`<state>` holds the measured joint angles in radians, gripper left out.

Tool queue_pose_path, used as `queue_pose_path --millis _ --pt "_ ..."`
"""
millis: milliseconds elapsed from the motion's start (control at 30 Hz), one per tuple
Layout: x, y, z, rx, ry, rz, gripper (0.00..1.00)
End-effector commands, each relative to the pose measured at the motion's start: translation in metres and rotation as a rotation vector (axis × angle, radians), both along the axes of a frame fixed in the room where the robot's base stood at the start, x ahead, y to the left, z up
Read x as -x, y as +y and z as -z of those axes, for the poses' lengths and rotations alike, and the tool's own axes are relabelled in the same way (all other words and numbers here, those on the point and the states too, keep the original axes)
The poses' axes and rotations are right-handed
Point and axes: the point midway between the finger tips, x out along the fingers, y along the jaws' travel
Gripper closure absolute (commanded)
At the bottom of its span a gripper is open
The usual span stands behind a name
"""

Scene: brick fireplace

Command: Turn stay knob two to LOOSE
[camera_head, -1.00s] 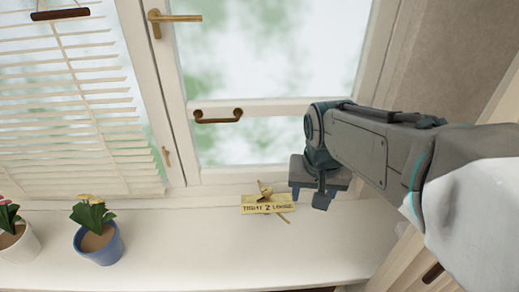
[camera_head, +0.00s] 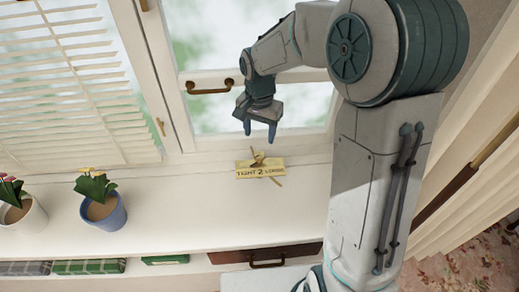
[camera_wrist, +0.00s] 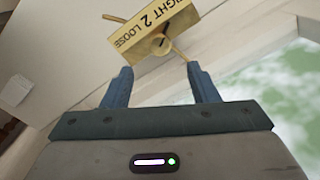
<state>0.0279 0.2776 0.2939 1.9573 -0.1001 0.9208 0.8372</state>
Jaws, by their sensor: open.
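Stay knob two (camera_head: 259,158) is a small brass knob on a yellow plate (camera_head: 247,172) that reads "TIGHT 2 LOOSE". The plate lies on the white window sill below the window frame, with a thin brass rod beside it. My gripper (camera_head: 260,136) is open, fingers pointing down, just above the knob in the head view. In the wrist view the knob (camera_wrist: 160,43) and plate (camera_wrist: 130,32) lie beyond the two blue fingertips (camera_wrist: 160,70), roughly centred between them. The fingers are apart from the knob, with nothing between them.
Two flower pots (camera_head: 104,212) (camera_head: 28,216) stand on the sill at left. A brass window handle (camera_head: 208,88) is on the sash behind my gripper. Blinds (camera_head: 70,90) hang at left, and a curtain (camera_head: 465,190) at right.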

Motion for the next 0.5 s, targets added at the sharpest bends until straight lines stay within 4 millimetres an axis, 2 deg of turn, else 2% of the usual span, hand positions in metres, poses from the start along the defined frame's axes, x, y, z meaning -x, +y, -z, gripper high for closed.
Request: queue_pose_path --millis 100,300,500 --pt "0.001 0.0 0.027 0.0 0.007 0.0 0.46" --pt "0.001 0.0 0.063 0.0 0.004 -0.001 0.46" --pt "0.001 0.0 0.081 0.0 0.001 -0.001 0.46"
